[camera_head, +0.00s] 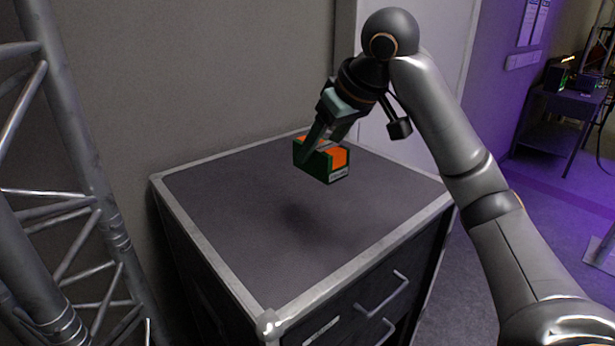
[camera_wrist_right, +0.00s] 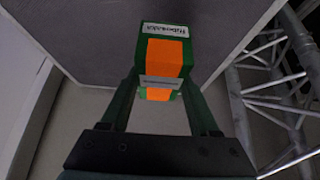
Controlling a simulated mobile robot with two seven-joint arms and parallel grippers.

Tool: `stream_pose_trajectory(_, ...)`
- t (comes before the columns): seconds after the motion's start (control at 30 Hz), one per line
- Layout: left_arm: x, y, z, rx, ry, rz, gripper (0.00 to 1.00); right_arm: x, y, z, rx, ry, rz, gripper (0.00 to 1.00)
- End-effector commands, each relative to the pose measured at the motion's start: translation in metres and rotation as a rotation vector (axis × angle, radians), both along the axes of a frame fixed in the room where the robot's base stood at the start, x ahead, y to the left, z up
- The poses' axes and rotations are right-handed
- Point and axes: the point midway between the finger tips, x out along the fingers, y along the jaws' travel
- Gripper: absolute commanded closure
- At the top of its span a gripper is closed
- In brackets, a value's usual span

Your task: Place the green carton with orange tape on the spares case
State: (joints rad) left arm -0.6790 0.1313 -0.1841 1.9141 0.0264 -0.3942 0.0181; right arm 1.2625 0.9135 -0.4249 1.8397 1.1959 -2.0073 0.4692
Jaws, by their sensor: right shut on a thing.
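The green carton with orange tape (camera_head: 337,158) is in my right gripper (camera_head: 322,142), whose fingers are shut on its sides. It is held above the top of the spares case (camera_head: 240,249), and a soft shadow lies on the top below it. In the right wrist view the carton (camera_wrist_right: 165,60) sits between the two fingers (camera_wrist_right: 160,95), with a white label and the orange band in sight. The case is a dark cabinet with metal edges and drawer handles on its front. My left gripper is not in view.
A metal truss (camera_head: 75,170) stands close to the left of the case. A grey wall (camera_head: 200,80) is behind it. A small table with equipment (camera_head: 570,110) stands far off at the right in purple light. The case top is otherwise bare.

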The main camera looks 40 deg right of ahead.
Motion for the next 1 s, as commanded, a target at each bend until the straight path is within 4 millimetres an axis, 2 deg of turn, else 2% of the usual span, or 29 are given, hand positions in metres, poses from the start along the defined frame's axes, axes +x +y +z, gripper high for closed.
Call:
stream_pose_trajectory(0.07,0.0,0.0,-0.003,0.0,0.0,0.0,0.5,0.017,-0.011,-0.012,0.007,0.006,-0.002,1.0)
stream_pose_trajectory(0.2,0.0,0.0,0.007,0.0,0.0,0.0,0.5,0.045,-0.032,-0.023,0.003,0.004,-0.005,1.0)
stream_pose_trajectory(0.4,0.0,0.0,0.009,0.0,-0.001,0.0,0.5,0.072,-0.052,-0.059,0.0,0.003,-0.002,1.0)
stream_pose_trajectory(0.77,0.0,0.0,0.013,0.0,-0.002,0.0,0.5,0.093,-0.066,-0.091,-0.002,0.002,-0.001,1.0)
stream_pose_trajectory(0.9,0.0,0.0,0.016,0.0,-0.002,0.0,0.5,0.092,-0.065,-0.112,-0.002,0.002,0.0,1.0)
stream_pose_trajectory(1.0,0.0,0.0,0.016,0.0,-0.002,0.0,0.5,0.092,-0.065,-0.117,-0.001,-0.001,0.0,1.0)
